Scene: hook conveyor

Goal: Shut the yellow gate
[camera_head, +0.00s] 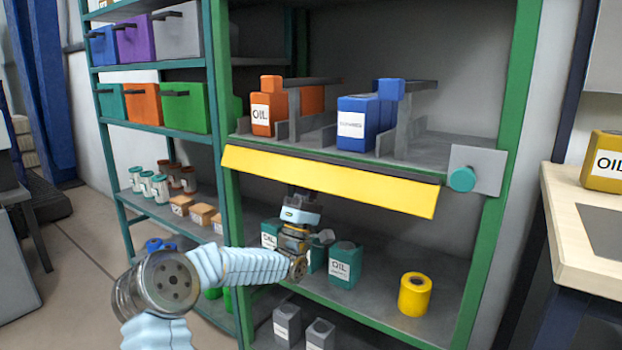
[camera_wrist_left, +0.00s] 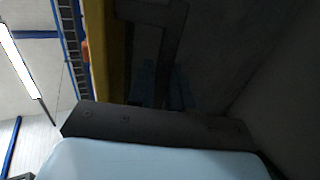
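The yellow gate (camera_head: 330,179) is a long flat panel along the front edge of the upper shelf, tilted outward, with its right end lower in the picture. A teal round knob (camera_head: 462,179) on a grey plate sits beside its right end. My left gripper (camera_head: 299,192) is just below the gate's lower edge, near its middle; I cannot tell whether it touches. Its fingers are dark and partly lost against the gate, so their opening is unclear. In the left wrist view the gate shows as a yellow strip (camera_wrist_left: 98,45). My right gripper is not in view.
On the upper shelf stand an orange oil can (camera_head: 263,113) and a blue can (camera_head: 357,122) with grey brackets. Below are teal oil cans (camera_head: 344,268) and a yellow roll-shaped container (camera_head: 414,294). Green posts (camera_head: 505,130) frame the shelf. A workbench (camera_head: 570,225) is at right.

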